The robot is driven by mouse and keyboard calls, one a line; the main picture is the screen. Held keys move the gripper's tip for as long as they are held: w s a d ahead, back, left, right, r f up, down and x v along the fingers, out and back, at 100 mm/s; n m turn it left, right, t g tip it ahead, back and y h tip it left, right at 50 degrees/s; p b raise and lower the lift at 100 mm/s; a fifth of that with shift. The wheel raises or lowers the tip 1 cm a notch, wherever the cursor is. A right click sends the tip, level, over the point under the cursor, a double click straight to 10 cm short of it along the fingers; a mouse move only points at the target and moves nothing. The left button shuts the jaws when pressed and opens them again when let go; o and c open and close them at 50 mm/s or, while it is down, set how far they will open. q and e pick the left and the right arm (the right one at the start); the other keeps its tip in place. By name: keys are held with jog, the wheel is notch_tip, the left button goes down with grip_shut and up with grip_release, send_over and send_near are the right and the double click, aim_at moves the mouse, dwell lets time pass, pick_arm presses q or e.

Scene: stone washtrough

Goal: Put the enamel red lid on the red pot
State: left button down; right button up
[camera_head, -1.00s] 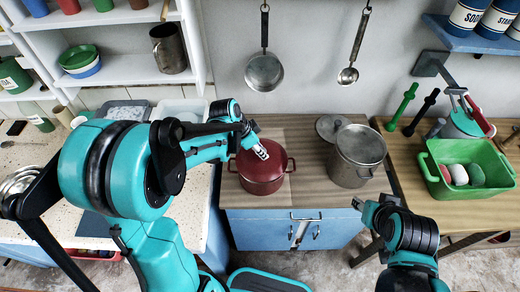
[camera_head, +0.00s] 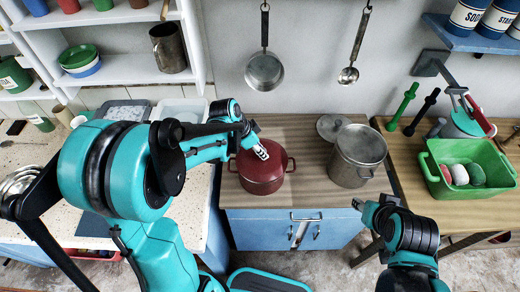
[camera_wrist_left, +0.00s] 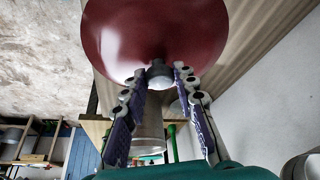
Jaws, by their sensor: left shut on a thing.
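The red pot (camera_head: 262,182) stands on the wooden top of the blue cabinet, its two side handles showing. The red enamel lid (camera_head: 247,160) is over the pot's mouth, and I cannot tell whether it is fully seated on the rim. In the left wrist view the lid (camera_wrist_left: 155,30) is a large red dome with a grey metal knob (camera_wrist_left: 159,75). My left gripper (camera_head: 262,151) is shut on the lid's knob, with one finger on each side of it. My right gripper (camera_head: 362,206) is away to the right, at the front of the counter; its jaw opening is unclear.
A tall steel pot (camera_head: 357,158) stands right of the red pot, with a round grey lid (camera_head: 330,127) behind it. A green basin (camera_head: 468,193) sits on the right table. A pan (camera_head: 264,72) and a ladle (camera_head: 348,75) hang on the wall.

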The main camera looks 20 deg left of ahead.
pick_arm(q)
jog(key=shift+f, duration=0.15)
jog(key=shift+f+b, duration=0.45)
jog(key=shift+b, duration=0.05)
jog(key=shift+f, duration=0.1)
dwell(1.0)
dwell(0.3)
jog(key=c, duration=0.6)
grip_release()
jog(key=shift+r+p, duration=2.55)
jog(key=shift+r, duration=1)
